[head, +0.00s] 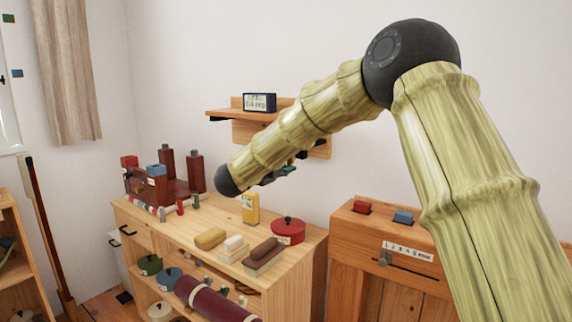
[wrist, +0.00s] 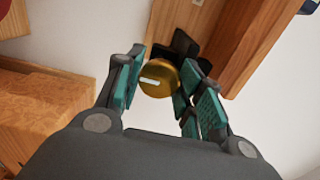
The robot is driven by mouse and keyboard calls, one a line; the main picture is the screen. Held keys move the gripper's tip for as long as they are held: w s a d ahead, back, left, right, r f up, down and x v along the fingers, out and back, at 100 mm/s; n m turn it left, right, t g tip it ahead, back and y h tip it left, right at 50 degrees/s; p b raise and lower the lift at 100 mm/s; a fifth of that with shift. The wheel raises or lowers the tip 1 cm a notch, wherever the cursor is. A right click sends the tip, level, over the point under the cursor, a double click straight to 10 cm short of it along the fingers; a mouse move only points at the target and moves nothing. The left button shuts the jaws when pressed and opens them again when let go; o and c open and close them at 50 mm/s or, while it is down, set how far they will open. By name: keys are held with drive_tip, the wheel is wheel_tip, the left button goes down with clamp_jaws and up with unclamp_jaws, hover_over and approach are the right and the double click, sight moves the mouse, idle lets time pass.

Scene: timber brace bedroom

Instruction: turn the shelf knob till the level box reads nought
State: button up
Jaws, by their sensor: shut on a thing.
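The shelf knob (wrist: 158,84) is a round brass-coloured knob with a white line on its face, seen between my fingers in the wrist view. The line lies nearly level there, tilted slightly. My gripper (wrist: 165,73) has its teal-padded fingers on either side of the knob, shut on it. In the head view my gripper (head: 284,171) is just below the wall shelf, and my arm hides the knob. The level box (head: 260,102) is a dark box with a pale display, standing on the wall shelf (head: 225,115). Its writing is too small to read.
Below stands a wooden cabinet (head: 180,232) with a yellow box (head: 250,208), a red lidded pot (head: 288,230) and several brushes on top. To its right is a wooden unit (head: 350,228) with red and blue buttons and a slider scale. The wall above the shelf is bare.

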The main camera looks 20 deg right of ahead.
drive_tip(key=o, duration=1)
drive_tip(key=v, duration=1.2)
